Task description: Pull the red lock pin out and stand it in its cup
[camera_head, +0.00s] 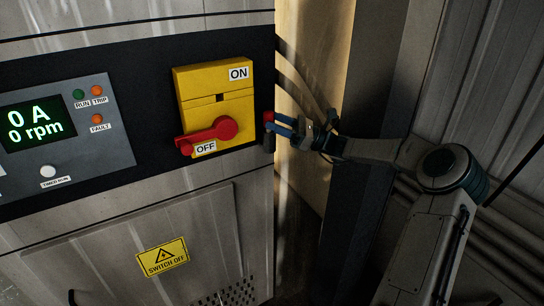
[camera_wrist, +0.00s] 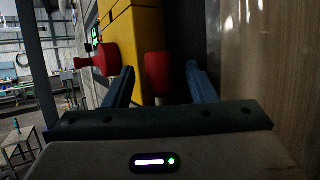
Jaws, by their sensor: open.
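The red lock pin (camera_head: 268,117) shows as a small red head beside the right edge of the black panel. In the wrist view the red pin (camera_wrist: 158,72) has a thick head and a short pale stem, and appears between my fingers with a gap on each side. My gripper (camera_head: 280,124) has blue fingers and is open at the pin; its fingers also show in the wrist view (camera_wrist: 160,70). A dark cylinder (camera_head: 268,144), perhaps the cup, is just below the pin head. I cannot tell whether the pin stands in it.
The yellow switch box (camera_head: 217,85) is left of my gripper. Its red handle (camera_head: 210,134) points to OFF and also shows in the wrist view (camera_wrist: 105,60). A display panel (camera_head: 50,130) reads 0 A, 0 rpm. A dark upright post (camera_head: 365,70) stands behind my arm.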

